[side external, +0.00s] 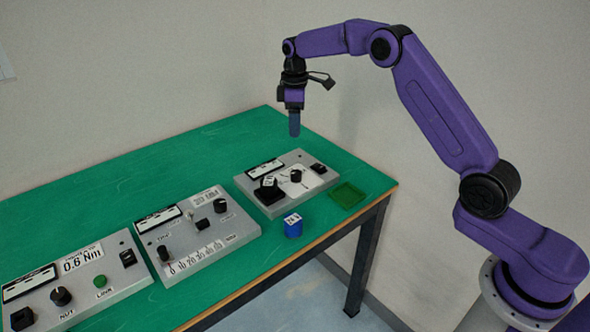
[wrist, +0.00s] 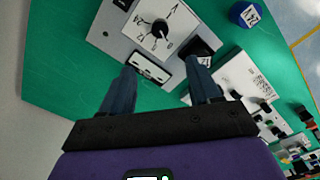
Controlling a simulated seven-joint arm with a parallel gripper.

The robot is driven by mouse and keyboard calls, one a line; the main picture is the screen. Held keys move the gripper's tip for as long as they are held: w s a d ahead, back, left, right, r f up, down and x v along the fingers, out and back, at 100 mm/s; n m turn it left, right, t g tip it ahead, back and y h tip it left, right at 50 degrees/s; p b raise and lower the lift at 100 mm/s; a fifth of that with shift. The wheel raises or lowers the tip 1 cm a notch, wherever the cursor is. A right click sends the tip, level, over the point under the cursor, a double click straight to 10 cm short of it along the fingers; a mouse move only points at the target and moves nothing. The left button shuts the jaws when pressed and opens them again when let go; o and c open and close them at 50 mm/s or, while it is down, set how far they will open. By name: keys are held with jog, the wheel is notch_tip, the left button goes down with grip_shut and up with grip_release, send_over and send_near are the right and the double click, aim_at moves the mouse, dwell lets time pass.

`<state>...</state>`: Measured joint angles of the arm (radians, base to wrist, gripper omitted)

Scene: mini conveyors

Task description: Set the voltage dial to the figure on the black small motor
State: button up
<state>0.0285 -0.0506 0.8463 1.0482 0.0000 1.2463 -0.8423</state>
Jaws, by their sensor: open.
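The voltage dial (side external: 296,176) is a black knob on a white scale plate on the far grey panel; it also shows in the wrist view (wrist: 160,28). Which mark its pointer meets is too small to tell. A black small motor (side external: 268,186) with a white label on top appears to sit in a black holder left of the dial.
A blue motor (side external: 293,228) with a white label stands in front of the panel, beside a green tray (side external: 348,195). The panel has a display (side external: 265,168) and a black switch (side external: 318,168). Two more panels (side external: 197,238) (side external: 75,282) with knobs stand to the left.

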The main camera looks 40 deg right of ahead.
aim_at(295, 172)
notch_tip(295, 172, down, 16)
jog(key=shift+f, duration=0.2)
dwell(0.4)
jog(key=c, duration=1)
